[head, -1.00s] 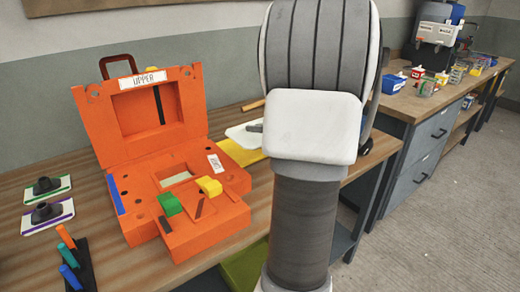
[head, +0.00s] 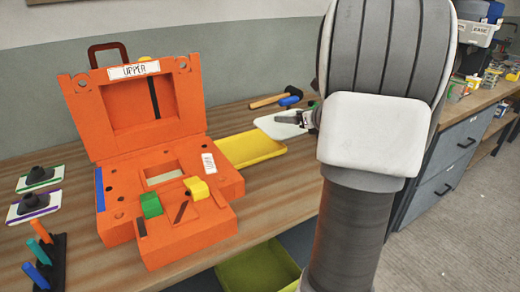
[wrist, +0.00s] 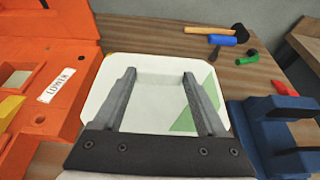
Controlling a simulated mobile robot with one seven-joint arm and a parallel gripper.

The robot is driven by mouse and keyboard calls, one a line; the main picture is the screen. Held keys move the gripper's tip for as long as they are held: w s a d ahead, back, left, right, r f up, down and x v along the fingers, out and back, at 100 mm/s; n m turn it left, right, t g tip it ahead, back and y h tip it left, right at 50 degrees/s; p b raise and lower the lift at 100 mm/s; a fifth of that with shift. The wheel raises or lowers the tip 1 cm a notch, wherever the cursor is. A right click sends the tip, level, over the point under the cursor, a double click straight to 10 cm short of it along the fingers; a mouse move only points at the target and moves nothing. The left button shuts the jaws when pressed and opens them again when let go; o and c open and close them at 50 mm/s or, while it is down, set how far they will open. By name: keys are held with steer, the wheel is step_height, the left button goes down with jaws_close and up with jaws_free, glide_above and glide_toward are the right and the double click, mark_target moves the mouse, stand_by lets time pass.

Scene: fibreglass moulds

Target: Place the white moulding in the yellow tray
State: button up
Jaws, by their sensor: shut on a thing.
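The white moulding (head: 276,125) is a thin pale panel, held in the air near the back right of the yellow tray. My gripper (head: 306,118) is shut on its right end in the head view. The moulding also shows in the wrist view (wrist: 155,108), between and beyond the fingers of my gripper (wrist: 159,74), with a green patch at its right. The yellow tray (head: 262,154) lies on the bench right of the orange case, its inside looking empty where visible.
The open orange case (head: 165,220) stands left of the tray, its lid raised. A wooden-handled hammer (wrist: 205,30) and small tools lie behind. A blue object (wrist: 270,140) stands to the right in the wrist view. A yellow-green bin (head: 255,272) sits below the bench.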

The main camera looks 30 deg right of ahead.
steer(key=shift+d, duration=0.15)
steer(key=shift+w+f, duration=0.15)
steer(key=shift+w, duration=0.1)
steer(key=shift+w+a+f+b, duration=0.4)
steer(key=shift+w+f+b, duration=0.4)
steer(key=shift+w+f, duration=1)
steer(key=shift+w+a+f+b, duration=0.35)
steer(key=shift+w+f+b, duration=0.5)
steer(key=shift+w+f, duration=0.95)
steer(key=shift+w+a+f+b, duration=0.4)
steer(key=shift+w+f+b, duration=0.4)
steer(key=shift+w+f, duration=1)
steer(key=shift+w+r, duration=0.1)
steer(key=o, duration=1.5)
steer(key=shift+f, duration=0.2)
steer(key=shift+r, duration=0.1)
